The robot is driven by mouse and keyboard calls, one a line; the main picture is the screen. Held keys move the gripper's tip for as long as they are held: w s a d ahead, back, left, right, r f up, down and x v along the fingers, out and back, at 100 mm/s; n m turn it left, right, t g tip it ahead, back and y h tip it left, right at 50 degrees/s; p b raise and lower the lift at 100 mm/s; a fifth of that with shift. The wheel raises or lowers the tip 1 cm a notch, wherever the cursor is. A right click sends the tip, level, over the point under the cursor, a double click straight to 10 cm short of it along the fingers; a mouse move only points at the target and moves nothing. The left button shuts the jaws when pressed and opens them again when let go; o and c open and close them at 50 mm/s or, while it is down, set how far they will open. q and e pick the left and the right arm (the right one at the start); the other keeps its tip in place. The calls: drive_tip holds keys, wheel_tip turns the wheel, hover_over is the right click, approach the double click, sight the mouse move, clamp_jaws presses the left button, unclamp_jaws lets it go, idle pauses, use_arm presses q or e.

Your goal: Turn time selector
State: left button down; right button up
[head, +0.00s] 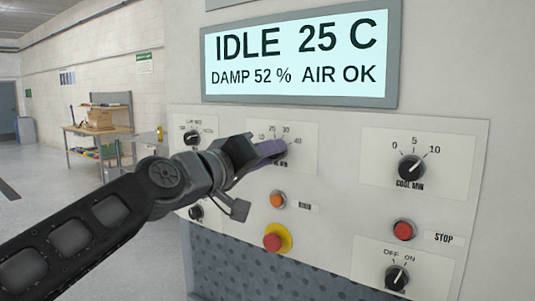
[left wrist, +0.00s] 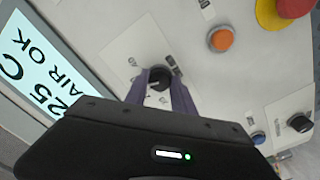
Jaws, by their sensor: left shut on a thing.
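The time selector is a dark round knob on a pale plate (head: 303,137) with a number scale that includes 30 and 40. My left gripper (head: 274,149) reaches it from the left, and its purple fingers cover most of the knob in the head view. In the left wrist view the black knob (left wrist: 159,78) sits between the two purple fingers, which are shut on its sides. A light pointer mark shows on the knob, but its exact setting is hard to read. The label below is partly hidden. My right gripper is in neither view.
A display (head: 298,55) above reads IDLE 25 C. A COOL MIN knob (head: 411,169) and red STOP button (head: 404,230) are to the right. An orange button (head: 277,199) and a red-and-yellow emergency button (head: 273,241) lie below. An OFF/ON knob (head: 397,277) is lower right.

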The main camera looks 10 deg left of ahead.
use_arm(q)
drive_tip(key=c, duration=1.1)
unclamp_jaws()
drive_tip(key=shift+o, duration=0.2)
drive_tip(key=b+v, duration=0.2)
drive_tip(key=v, duration=0.5)
drive_tip(key=shift+s+a+b, duration=0.2)
drive_tip(key=shift+s+b, duration=0.1)
drive_tip(key=shift+s, duration=0.05)
